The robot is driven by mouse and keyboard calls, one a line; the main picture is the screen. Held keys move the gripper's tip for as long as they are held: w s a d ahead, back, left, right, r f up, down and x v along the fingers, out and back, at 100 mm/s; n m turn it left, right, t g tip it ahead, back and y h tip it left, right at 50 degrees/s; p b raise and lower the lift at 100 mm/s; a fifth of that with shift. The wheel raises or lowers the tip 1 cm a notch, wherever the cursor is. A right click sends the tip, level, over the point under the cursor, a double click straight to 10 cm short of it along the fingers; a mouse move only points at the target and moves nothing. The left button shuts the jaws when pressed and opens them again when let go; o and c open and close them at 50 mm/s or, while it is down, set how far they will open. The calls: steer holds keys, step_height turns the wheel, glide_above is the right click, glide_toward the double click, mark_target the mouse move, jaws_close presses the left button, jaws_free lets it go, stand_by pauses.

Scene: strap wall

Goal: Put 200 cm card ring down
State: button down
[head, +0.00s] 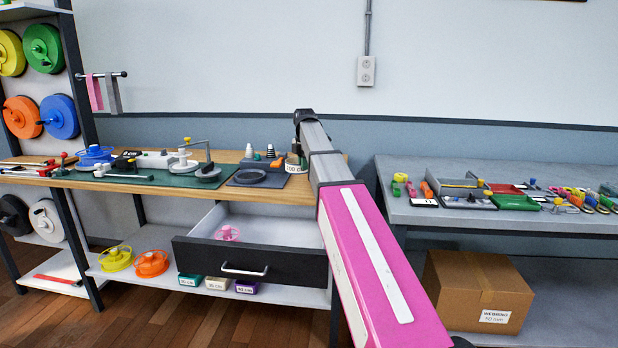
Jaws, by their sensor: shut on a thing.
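A small white card with black lettering, the 200 cm card ring (293,168), shows at the right end of the wooden workbench (290,191). The lettering is small and partly cut off by my arm. My gripper (298,158) is over this end of the bench, shut on the card ring. The fingertips are small and mostly hidden by my wrist and arm. I cannot tell whether the card touches the bench top.
The drawer (255,262) below stands open with a pink reel (228,233) inside. A dark round base (257,178) and small cones stand left of the card. A green mat (150,173) holds tools. A grey table (430,213) with many small items stands right.

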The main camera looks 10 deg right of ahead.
steer(key=w+d+f, duration=0.2)
steer(key=w, duration=0.1)
steer(key=shift+d+f, duration=0.1)
steer(key=shift+f, duration=2.05)
steer(key=shift+f, duration=0.15)
steer(key=c, duration=1.3)
jaws_free()
step_height(320, 180, up, 12)
steer(key=shift+r, duration=0.2)
